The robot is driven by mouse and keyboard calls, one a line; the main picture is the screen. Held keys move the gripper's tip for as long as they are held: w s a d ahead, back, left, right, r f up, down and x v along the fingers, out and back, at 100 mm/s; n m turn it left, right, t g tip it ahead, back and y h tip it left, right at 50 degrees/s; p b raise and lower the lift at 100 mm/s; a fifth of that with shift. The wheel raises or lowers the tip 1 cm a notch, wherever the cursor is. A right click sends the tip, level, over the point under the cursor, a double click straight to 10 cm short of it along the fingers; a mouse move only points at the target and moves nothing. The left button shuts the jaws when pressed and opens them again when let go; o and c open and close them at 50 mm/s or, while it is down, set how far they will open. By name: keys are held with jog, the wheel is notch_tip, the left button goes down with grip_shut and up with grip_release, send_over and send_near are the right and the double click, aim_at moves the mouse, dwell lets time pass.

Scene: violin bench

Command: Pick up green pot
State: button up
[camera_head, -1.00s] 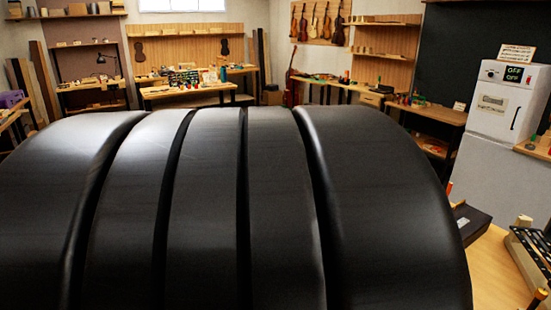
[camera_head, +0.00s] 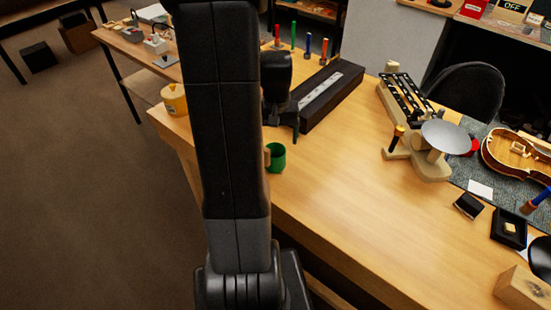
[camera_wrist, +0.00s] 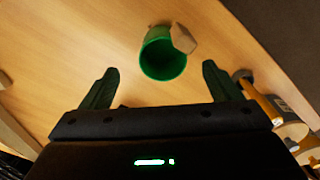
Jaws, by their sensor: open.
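The green pot (camera_head: 277,157) is a small open cup on the wooden bench near its left front edge, partly hidden behind my arm in the head view. A tan piece shows at its side. In the wrist view the green pot (camera_wrist: 162,57) shows its open, empty-looking mouth, with the tan piece (camera_wrist: 183,39) at its upper right. My gripper (camera_wrist: 160,67) is open, its two dark fingers apart to the left and right of the pot in the picture, without visible contact. In the head view my gripper (camera_head: 293,128) is just above and behind the pot, mostly hidden by my arm.
A long dark box (camera_head: 332,95) lies behind the green pot, with several coloured-handled tools beyond. A wooden stand with a grey disc (camera_head: 446,136) and a violin body (camera_head: 515,160) are right. The bench middle is clear.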

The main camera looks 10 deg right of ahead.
aim_at(275, 154)
jog(key=shift+w+a+f, duration=0.1)
jog(key=shift+w+f, duration=0.05)
jog(key=shift+f, duration=1.9)
jog(key=shift+w+f, duration=0.1)
jog(key=shift+f, duration=1.9)
jog(key=c, duration=1)
jog(key=shift+c, duration=0.2)
